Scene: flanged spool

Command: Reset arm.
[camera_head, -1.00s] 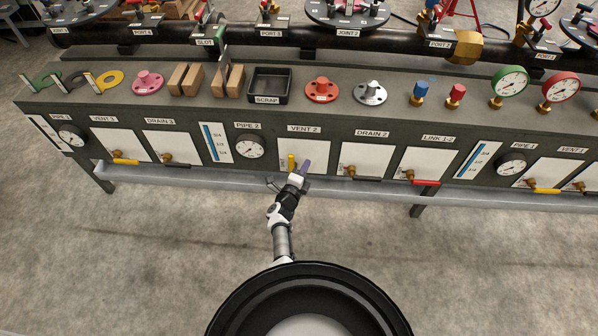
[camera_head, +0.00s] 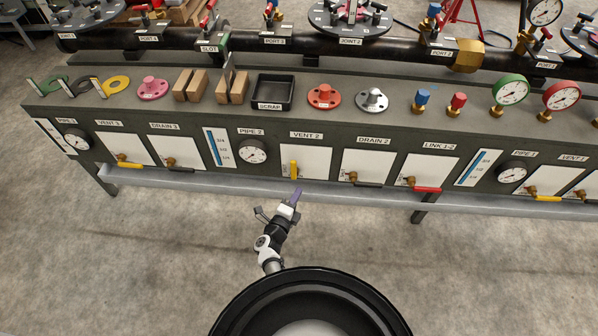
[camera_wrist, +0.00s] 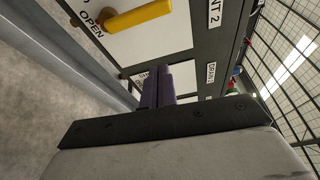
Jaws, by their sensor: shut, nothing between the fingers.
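My gripper (camera_head: 297,195) is in front of the bench, low and just below the VENT 2 panel in the head view. Its purple fingers (camera_wrist: 158,86) are together and hold nothing.
The bench front carries several valve panels and gauges, such as the PIPE 2 gauge (camera_head: 252,151). A grey rail (camera_head: 350,199) runs along its lower edge. A black SCRAP tray (camera_head: 272,105), flanges and wooden blocks lie on the top. The concrete floor before the bench is clear.

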